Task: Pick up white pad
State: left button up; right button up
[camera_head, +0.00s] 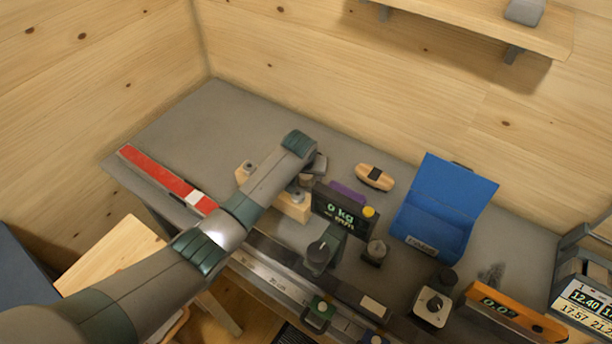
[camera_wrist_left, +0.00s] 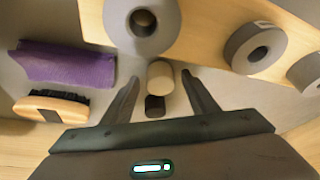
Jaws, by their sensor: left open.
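My left gripper (camera_wrist_left: 163,95) is open, pointing down over the bench, its two dark fingers spread. Between the fingertips is a small pale cream piece (camera_wrist_left: 160,74) with rounded sides; a small dark brown block (camera_wrist_left: 155,106) lies beside it. I cannot tell for sure whether the cream piece is the white pad, or whether the fingers touch it. In the head view my left arm hides this spot, and the left gripper (camera_head: 312,166) shows only in part. A purple pad (camera_wrist_left: 65,66) lies to the left of the fingers. My right gripper is not in view.
A wooden holder (camera_wrist_left: 205,40) with grey round parts stands close beyond the fingers. A wooden brush (camera_head: 374,177) lies near a black display (camera_head: 345,213). A blue case (camera_head: 445,205) stands open to the right. The grey bench (camera_head: 215,125) is clear at back left.

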aim_at(306, 176)
pick_arm(q)
jog(key=shift+f, duration=0.2)
dwell(0.3)
jog(key=c, duration=1.1)
jog(key=shift+r, duration=0.1)
notch_tip(306, 176, up, 8)
jog(key=b, duration=0.3)
jog(key=shift+r, duration=1)
